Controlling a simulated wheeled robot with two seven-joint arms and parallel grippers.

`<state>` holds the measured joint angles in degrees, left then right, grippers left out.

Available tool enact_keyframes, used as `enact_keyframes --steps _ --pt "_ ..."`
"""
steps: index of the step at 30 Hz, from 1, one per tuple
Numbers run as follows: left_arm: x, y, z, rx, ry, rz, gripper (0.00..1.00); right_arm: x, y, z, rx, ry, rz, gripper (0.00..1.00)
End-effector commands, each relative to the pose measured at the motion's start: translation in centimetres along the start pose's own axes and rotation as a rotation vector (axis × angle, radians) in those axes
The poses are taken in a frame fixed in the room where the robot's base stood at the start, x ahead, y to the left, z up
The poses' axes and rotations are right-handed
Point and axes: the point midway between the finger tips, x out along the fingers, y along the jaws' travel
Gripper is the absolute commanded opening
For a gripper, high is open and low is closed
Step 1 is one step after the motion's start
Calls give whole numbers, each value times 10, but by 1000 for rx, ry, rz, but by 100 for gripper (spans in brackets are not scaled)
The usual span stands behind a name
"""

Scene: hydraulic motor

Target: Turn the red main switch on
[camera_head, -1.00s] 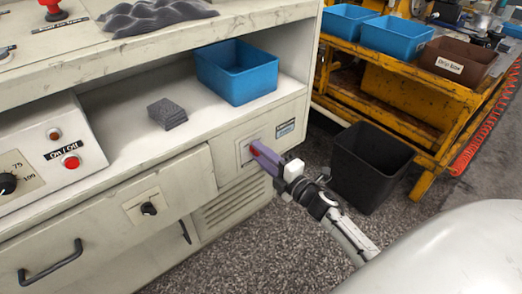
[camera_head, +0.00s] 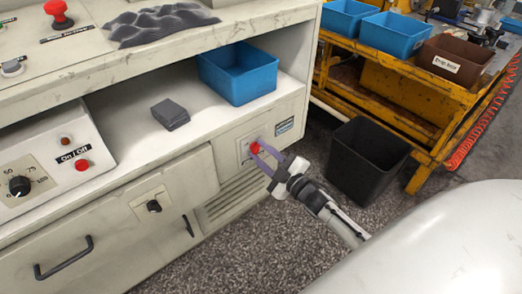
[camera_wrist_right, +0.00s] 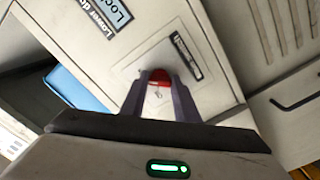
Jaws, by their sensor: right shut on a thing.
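The red main switch (camera_head: 255,147) is a small red knob on the light panel at the right end of the cabinet front. It also shows in the right wrist view (camera_wrist_right: 159,76), between the two fingers. My right gripper (camera_head: 263,157) is at the panel with its purple-grey fingers on either side of the knob, shut on it. The fingers in the right wrist view (camera_wrist_right: 159,92) are tilted relative to the panel's edges. The fingertips partly hide the knob's sides. My left gripper is not in view.
A blue bin (camera_head: 238,75) and a dark grey block (camera_head: 170,114) sit on the shelf above. A black bin (camera_head: 368,160) stands on the floor to the right, beside a yellow cart (camera_head: 420,176). A black knob (camera_head: 153,206) is on the front at left.

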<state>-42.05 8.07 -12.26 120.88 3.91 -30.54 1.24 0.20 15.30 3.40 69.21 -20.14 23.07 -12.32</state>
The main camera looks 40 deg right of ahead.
Motion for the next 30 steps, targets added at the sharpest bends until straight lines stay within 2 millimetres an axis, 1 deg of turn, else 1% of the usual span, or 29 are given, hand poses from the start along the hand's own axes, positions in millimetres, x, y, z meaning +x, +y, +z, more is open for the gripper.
enact_keyframes --steps 6,18,19,21,22,30 --pt "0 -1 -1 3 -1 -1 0 0 0 1 36 -1 -1 6" --pt "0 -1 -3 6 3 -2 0 0 -1 1 43 -1 -1 6" --pt "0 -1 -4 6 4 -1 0 0 -1 0 43 -1 -1 31" --pt "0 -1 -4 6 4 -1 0 0 -1 0 43 -1 -1 43" --pt "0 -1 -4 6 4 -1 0 0 -1 0 42 -1 -1 47" --pt "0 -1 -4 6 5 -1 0 -1 0 0 40 0 -1 47"
